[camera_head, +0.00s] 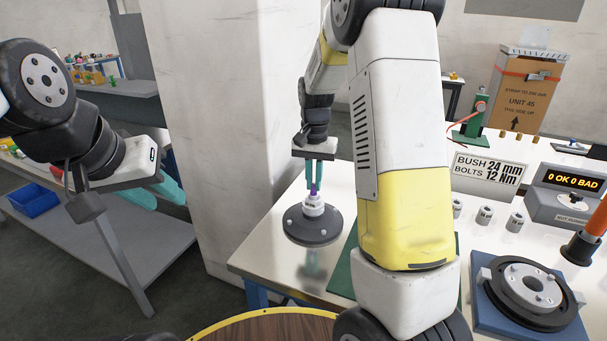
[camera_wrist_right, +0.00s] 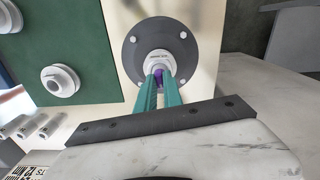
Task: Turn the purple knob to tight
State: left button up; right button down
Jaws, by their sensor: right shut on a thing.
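The purple knob (camera_head: 313,190) sits on top of a white cylindrical fitting (camera_head: 313,206), which stands on a round dark grey base (camera_head: 312,229) on the table. In the right wrist view the purple knob (camera_wrist_right: 159,73) shows between the two green fingers. My right gripper (camera_head: 314,180) comes down from above and is shut on the knob. The knob is partly hidden by the fingers, and its markings are too small to read. My left gripper (camera_head: 162,192) is at the left, away from the table, and its fingers are seen side-on.
A green mat (camera_wrist_right: 60,65) with a white flanged part (camera_wrist_right: 60,79) lies beside the base. Several metal bushes (camera_head: 485,215), a blue fixture with a dark ring (camera_head: 530,293) and a counter display (camera_head: 565,192) stand to the right. A white pillar (camera_head: 215,130) rises behind the table's left edge.

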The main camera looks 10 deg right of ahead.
aim_at(314, 185)
jog(key=shift+m, duration=0.8)
jog(key=c, duration=1.5)
grip_release()
notch_tip(314, 185, up, 8)
jog(key=shift+f, duration=0.2)
jog(key=shift+r, duration=0.1)
